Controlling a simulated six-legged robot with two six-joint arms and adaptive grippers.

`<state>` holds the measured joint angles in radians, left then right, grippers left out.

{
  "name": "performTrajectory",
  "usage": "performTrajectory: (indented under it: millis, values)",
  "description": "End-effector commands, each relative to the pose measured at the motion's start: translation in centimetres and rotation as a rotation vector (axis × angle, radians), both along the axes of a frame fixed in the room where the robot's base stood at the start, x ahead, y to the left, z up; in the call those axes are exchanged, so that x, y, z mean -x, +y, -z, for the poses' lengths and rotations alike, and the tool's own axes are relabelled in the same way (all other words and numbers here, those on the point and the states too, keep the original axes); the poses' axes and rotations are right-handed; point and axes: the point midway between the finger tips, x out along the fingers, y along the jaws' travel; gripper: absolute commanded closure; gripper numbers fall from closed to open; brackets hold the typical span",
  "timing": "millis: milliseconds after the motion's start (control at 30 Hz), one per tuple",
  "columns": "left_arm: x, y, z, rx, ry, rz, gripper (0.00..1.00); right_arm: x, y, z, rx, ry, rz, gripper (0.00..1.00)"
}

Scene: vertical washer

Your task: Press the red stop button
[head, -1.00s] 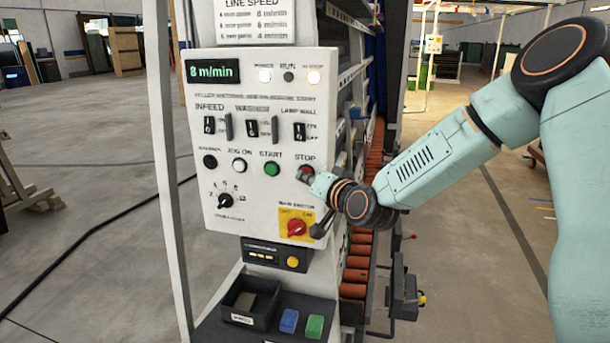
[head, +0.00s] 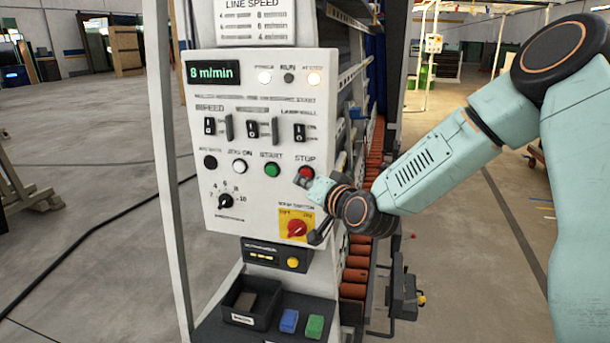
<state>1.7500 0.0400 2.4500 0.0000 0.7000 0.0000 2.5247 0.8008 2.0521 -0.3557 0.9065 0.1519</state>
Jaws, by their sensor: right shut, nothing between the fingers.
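The red stop button (head: 306,173) sits under the word STOP on the white control panel (head: 262,215) in the head view. My right gripper (head: 300,182) is shut and empty, with its tips just below and slightly left of the button. The button's face shows mostly clear. I cannot tell whether the tips touch the panel. The green start button (head: 272,170) is to the left. On the panel, the power lamp (head: 264,77) and the right lamp (head: 313,79) glow, and the run lamp (head: 289,77) is dark. My left gripper is not in view.
The red main switch (head: 297,229) on a yellow plate sits just below my right gripper. A black tray (head: 251,305) and blue and green blocks (head: 289,320) are on the ledge below. Orange rollers (head: 355,275) stand behind the panel. Open floor lies to the left.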

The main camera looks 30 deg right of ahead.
Motion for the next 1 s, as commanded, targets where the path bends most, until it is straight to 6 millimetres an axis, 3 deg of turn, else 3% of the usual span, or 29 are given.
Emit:
performTrajectory:
  millis: [667,1000]
  values:
    - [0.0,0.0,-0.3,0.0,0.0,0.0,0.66,2.9,3.5,0.0,0.0,0.001,-0.002,1.0]
    - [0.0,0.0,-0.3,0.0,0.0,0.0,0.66,3.3,3.8,0.0,0.0,0.0,0.0,1.0]
